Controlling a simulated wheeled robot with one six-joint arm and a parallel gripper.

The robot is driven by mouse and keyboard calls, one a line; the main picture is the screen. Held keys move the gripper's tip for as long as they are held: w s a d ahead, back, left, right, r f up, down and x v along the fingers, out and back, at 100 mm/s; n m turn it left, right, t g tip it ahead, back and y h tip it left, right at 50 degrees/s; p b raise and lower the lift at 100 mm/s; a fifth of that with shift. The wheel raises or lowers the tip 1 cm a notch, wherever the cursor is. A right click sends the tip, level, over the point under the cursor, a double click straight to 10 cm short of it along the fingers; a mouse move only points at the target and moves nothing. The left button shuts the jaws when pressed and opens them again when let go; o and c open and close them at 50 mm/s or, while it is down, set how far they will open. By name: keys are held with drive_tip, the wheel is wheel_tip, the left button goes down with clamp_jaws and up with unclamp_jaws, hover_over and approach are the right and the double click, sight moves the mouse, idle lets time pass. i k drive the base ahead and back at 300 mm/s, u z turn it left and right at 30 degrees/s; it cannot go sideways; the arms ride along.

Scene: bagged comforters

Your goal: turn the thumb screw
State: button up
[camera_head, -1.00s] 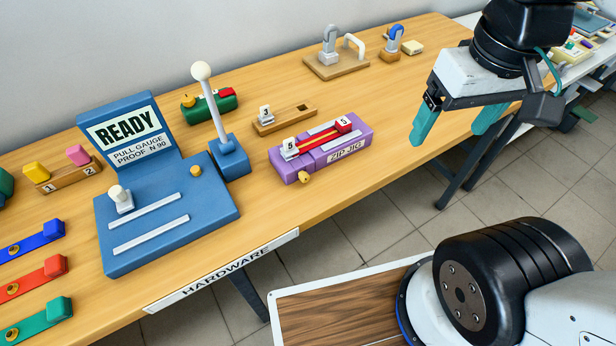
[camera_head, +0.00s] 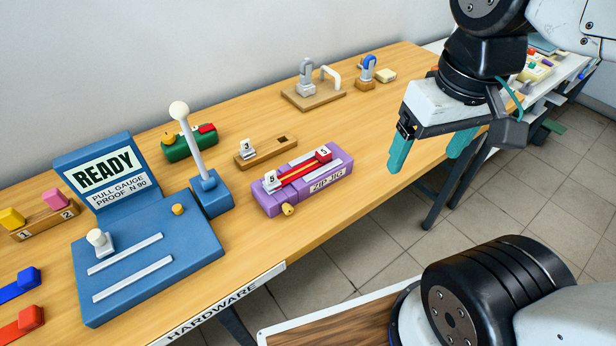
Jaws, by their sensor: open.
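A small yellow knob (camera_head: 288,209) sticks out of the front of the purple zip jig (camera_head: 268,205) near the bench edge. Another yellow knob (camera_head: 178,209) stands on the blue pull gauge base (camera_head: 135,255). Neither is labelled as the thumb screw, so I cannot tell for sure which one it is. My gripper (camera_head: 430,154) is at the upper right, its teal fingers spread apart with nothing between them. It hangs off the bench's front edge, to the right of the zip jig and apart from it.
A wooden block (camera_head: 268,153) and a green block (camera_head: 190,142) lie behind the jig. A board with a grey clamp (camera_head: 306,85) sits farther back. Bare wood (camera_head: 372,130) lies right of the jig.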

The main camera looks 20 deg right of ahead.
sight(287, 209)
drive_tip(key=u, duration=1.1)
drive_tip(key=k, duration=0.35)
drive_tip(key=z, duration=1.05)
